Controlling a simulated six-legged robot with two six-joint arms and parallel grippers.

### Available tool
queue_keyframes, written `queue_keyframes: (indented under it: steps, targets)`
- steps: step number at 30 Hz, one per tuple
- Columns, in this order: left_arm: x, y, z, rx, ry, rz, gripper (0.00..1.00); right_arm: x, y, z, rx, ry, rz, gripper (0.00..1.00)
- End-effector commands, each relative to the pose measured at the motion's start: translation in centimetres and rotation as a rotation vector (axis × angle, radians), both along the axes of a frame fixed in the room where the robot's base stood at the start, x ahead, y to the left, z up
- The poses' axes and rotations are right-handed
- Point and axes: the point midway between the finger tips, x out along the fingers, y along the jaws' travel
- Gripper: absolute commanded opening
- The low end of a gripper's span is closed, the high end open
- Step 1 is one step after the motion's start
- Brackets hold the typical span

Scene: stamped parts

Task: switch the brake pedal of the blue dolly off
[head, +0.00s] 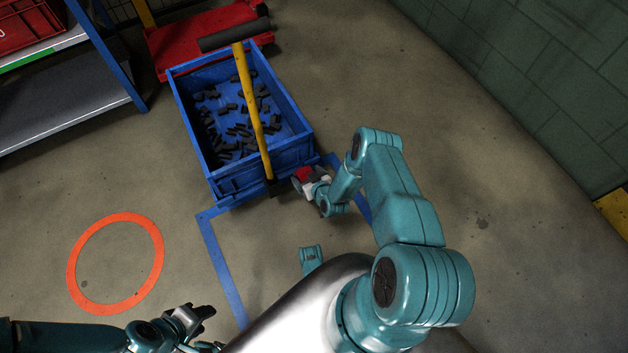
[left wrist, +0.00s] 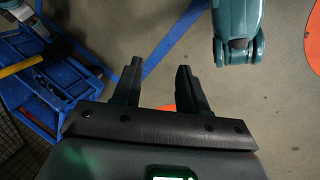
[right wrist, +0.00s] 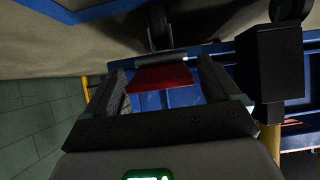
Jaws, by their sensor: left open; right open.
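The blue dolly (head: 235,182) stands at the upper middle of the head view. It carries a blue bin of dark stamped parts and has a yellow handle (head: 252,105) with a black grip. The red brake pedal (right wrist: 160,78) lies between the fingers of my right gripper (right wrist: 163,88) in the right wrist view. My right gripper (head: 304,184) is open at the dolly's near right corner; I cannot tell whether it touches the pedal. My left gripper (head: 204,313) is open and empty, low over the floor at the bottom left, away from the dolly.
A red cart (head: 160,48) stands behind the dolly. A shelf with blue posts (head: 122,62) is at the upper left. Blue floor tape (head: 222,265) and an orange floor ring (head: 72,270) mark the floor. A green wall (head: 560,70) is at the right. The floor between is clear.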

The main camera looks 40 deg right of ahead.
Motion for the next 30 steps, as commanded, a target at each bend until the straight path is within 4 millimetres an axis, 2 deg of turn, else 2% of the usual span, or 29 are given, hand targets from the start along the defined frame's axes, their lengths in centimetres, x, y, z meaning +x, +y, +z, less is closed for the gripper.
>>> queue_keyframes:
  steps: [5, 9, 15, 18, 23, 30]
  targets:
    - [-0.3, -0.3, 2.3, -0.002, 0.005, -0.015, 0.43, -2.9, 0.6, 2.5, 0.004, 0.004, -0.003, 0.89]
    - [-0.7, -0.7, 4.0, -0.006, 0.013, -0.029, 0.43, -6.0, 1.4, 4.7, 0.003, 0.004, -0.004, 0.89]
    - [-1.2, -1.1, 5.7, -0.008, 0.02, -0.046, 0.43, -10.1, 2.3, 7.1, 0.003, 0.004, -0.005, 0.89]
    - [-1.2, -1.2, 6.2, -0.009, 0.022, -0.049, 0.43, -11.5, 2.7, 7.9, 0.003, 0.002, -0.004, 0.89]
    - [-1.2, -1.2, 6.6, -0.009, 0.021, -0.048, 0.43, -12.7, 3.0, 8.6, 0.001, 0.002, -0.003, 0.89]
    - [-1.2, -1.1, 6.5, -0.009, 0.021, -0.047, 0.43, -12.9, 3.0, 8.6, 0.0, 0.0, -0.002, 0.89]
